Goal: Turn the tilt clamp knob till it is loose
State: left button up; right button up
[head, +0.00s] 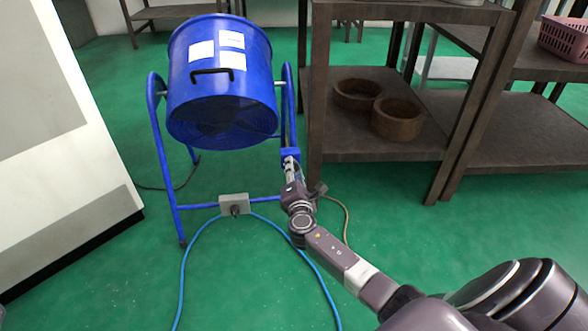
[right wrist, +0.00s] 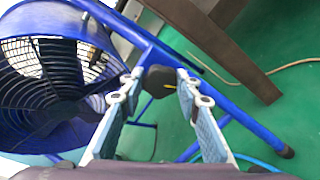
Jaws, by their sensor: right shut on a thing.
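A blue drum fan (head: 255,95) hangs tilted in a blue tubular stand (head: 164,165). The right wrist view shows its dark grille (right wrist: 40,85) on the left. The tilt clamp knob (right wrist: 158,82) is a dark, blocky knob beside the blue stand tube, with a small yellow mark near it. My right gripper (head: 291,160) is at the right side of the stand. In the right wrist view its two pale blue fingers (right wrist: 157,93) stand on either side of the knob, and it is shut on it. In the head view the knob is hidden at the gripper. My left gripper is not in view.
A dark shelf (head: 345,140) with two brown round bowls (head: 398,122) stands close to the right of the fan. A grey box (head: 234,205) sits on the stand's lower bar. A blue hose (head: 187,262) runs over the green floor. A white cabinet (head: 60,170) stands at left.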

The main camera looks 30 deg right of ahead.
jog(key=shift+a+f, duration=0.1)
dwell(0.3)
jog(key=o, duration=1.2)
jog(key=shift+c, duration=0.2)
jog(key=v, duration=1.2)
